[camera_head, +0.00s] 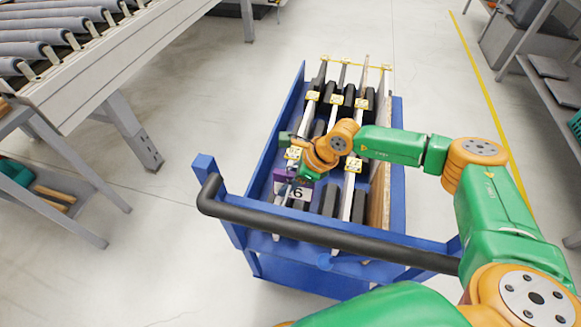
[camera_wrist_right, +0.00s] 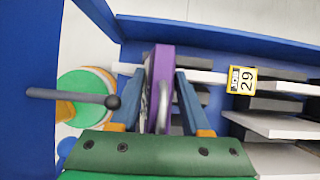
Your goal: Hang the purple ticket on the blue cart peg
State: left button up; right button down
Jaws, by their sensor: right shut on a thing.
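The purple ticket (camera_wrist_right: 160,62) is clamped between the two fingers of my right gripper (camera_wrist_right: 163,75), seen nearly edge-on in the right wrist view. In the head view the purple ticket (camera_head: 281,184) shows at the right gripper (camera_head: 292,180), over the near left part of the blue cart (camera_head: 273,136). A dark rod-like peg with a black ball tip (camera_wrist_right: 75,97) sticks out from a blue cart part at the left of the wrist view. The ticket is apart from this peg in the picture. The left gripper is not in view.
The cart holds upright panels with yellow number tags (camera_head: 336,99) and black blocks between them. Its black handle bar (camera_head: 330,236) crosses the near end. A roller conveyor (camera_head: 95,60) stands at the left and a shelf rack (camera_head: 550,90) at the right. Open floor surrounds the cart.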

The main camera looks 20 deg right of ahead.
jog(key=shift+s+a+p, duration=0.5)
jog(key=shift+s+p, duration=0.3)
jog(key=shift+s, duration=0.1)
jog(key=s+a, duration=0.1)
jog(key=s+a+f+p, duration=0.1)
jog(key=s, duration=0.1)
jog(key=shift+s+a+f, duration=0.25)
jog(key=shift+s+a, duration=0.1)
jog(key=shift+a, duration=0.05)
jog(key=shift+s, duration=0.1)
jog(key=shift+c, duration=1.4)
grip_release()
